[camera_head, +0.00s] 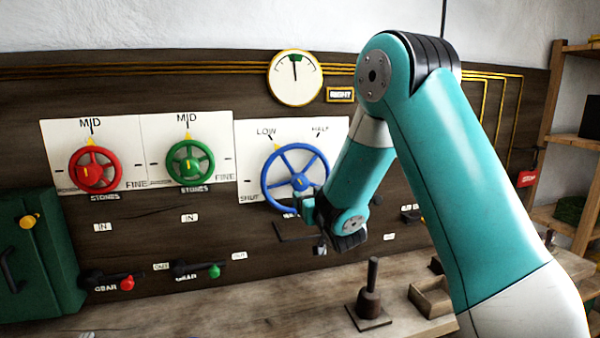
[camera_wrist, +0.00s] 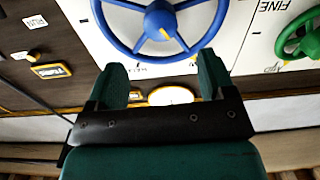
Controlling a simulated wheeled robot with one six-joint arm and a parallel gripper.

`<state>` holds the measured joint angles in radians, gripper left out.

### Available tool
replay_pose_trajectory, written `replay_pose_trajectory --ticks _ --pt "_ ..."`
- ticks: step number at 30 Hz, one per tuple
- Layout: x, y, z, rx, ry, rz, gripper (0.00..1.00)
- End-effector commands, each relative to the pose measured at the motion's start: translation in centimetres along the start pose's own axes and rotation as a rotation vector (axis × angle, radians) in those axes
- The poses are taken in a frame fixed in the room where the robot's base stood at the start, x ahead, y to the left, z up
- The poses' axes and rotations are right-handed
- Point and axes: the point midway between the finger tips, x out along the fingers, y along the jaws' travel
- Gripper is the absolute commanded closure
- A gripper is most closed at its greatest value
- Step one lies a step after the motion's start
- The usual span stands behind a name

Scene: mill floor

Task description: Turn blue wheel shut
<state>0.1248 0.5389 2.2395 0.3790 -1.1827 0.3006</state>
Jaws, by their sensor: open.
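The blue wheel (camera_head: 299,182) has several spokes and sits on a white plate marked LOW, HALF and SHUT, with SHUT at lower left. A small yellow mark shows near its upper-left rim, by LOW. Its lower right is partly hidden by my gripper (camera_head: 312,208), which is in front of it. In the wrist view the blue wheel (camera_wrist: 160,20) appears upside down beyond my gripper (camera_wrist: 162,72). The two green fingers are spread wide with nothing between them. I cannot tell whether either finger touches the rim.
A red wheel (camera_head: 95,171) and a green wheel (camera_head: 190,163) are to the left. Levers with a red knob (camera_head: 127,283) and a green knob (camera_head: 214,271) stick out below. A gauge (camera_head: 295,78) hangs above. A wooden bench (camera_head: 250,312) holds a small box (camera_head: 432,298).

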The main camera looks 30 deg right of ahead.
Motion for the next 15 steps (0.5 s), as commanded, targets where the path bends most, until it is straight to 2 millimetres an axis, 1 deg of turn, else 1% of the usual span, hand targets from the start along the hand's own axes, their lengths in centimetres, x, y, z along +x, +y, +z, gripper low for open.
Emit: replay_pose_trajectory --ticks 1,9,12,15 --pt "1.3 0.1 -0.7 0.001 -0.002 0.003 0.24" --pt "7.3 0.1 -0.5 0.001 0.001 0.001 0.24" --pt "8.9 0.0 -0.3 0.001 0.0 0.0 0.24" --pt "10.1 0.0 -0.2 0.001 0.0 0.001 0.24"
